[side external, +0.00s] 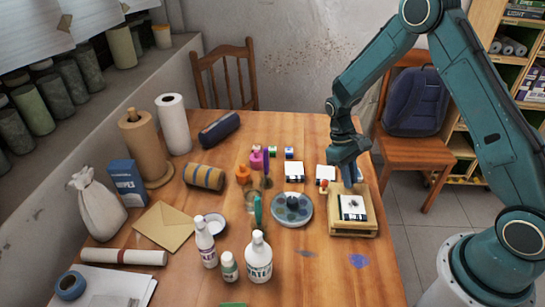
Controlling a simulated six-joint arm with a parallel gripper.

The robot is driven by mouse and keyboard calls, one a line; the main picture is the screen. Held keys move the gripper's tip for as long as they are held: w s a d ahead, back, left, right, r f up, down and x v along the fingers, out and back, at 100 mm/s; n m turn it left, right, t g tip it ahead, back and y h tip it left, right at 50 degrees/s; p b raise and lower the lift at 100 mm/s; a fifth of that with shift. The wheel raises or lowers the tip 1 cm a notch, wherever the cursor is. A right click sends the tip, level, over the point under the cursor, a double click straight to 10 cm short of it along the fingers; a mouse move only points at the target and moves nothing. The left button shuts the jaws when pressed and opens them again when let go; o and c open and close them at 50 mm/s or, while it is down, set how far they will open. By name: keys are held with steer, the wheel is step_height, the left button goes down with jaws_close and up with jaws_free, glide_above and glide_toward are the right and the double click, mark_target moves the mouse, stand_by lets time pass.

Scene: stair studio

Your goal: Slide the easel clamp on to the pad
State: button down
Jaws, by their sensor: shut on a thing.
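The pad (352,208), a white sheet with a dark picture and a black edge, lies on the wooden easel (342,227) at the right of the table. My gripper (351,183) points down over the far part of the easel, just behind the pad in the picture. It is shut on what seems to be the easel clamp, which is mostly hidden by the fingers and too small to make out. I cannot tell whether the clamp touches the pad.
A round palette (292,210) lies close left of the easel. White-and-black blocks (294,172) and small paint jars (255,160) stand behind it. White bottles (258,258) stand at the front middle. The table (325,275) is mostly clear in front of the easel.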

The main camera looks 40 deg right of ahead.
steer(key=shift+s+a, duration=0.15)
steer(key=shift+a, duration=0.05)
steer(key=c, duration=1.4)
jaws_free()
steer(key=shift+o, duration=0.2)
steer(key=shift+d+r, duration=0.1)
steer(key=shift+w+r, duration=0.3)
steer(key=shift+r, duration=0.1)
steer(key=v, duration=1.2)
steer(key=shift+w+r, duration=0.15)
steer(key=shift+r, duration=0.2)
